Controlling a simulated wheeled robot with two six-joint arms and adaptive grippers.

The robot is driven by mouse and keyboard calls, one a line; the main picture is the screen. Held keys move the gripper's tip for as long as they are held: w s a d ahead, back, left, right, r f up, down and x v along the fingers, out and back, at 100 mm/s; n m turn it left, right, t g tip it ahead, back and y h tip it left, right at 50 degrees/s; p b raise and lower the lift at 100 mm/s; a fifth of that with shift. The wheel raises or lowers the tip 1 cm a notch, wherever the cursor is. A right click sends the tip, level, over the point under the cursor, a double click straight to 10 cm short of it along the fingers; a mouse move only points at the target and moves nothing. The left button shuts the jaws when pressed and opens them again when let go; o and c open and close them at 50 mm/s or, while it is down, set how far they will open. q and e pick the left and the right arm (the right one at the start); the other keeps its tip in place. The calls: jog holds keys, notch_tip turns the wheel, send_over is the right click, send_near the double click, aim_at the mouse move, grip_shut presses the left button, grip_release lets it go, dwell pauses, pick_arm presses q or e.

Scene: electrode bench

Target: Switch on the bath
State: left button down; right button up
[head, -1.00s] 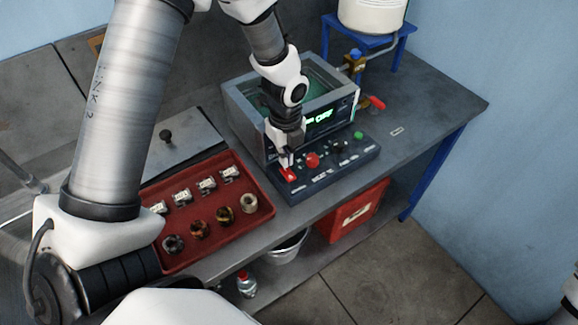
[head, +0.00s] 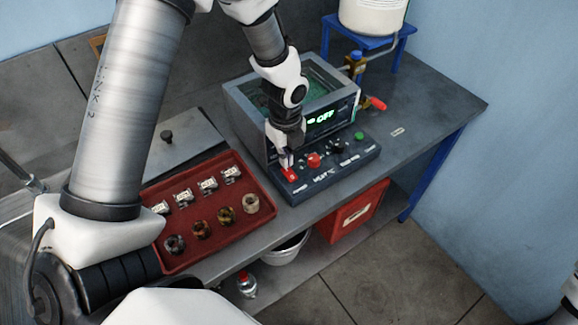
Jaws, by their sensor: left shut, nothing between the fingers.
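The bath (head: 241,113) is a grey tank with greenish liquid, standing on the bench.
A red tray (head: 214,221) with several small metal pieces and ring-shaped parts lies left of the panel. A white container stands on a blue stand (head: 370,42) at the back. A red valve handle (head: 377,103) sticks out beside the bath. A red crate (head: 352,212) and bucket (head: 288,248) are below.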

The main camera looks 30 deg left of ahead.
pick_arm(q)
jog(key=shift+w+f, duration=0.1)
dwell(0.4)
jog(key=shift+f+b, duration=0.55)
jog(key=shift+f, duration=0.6)
dwell(0.4)
jog(key=shift+r, duration=0.1)
notch_tip(320, 180, up, 7)
jog(key=p, duration=0.8)
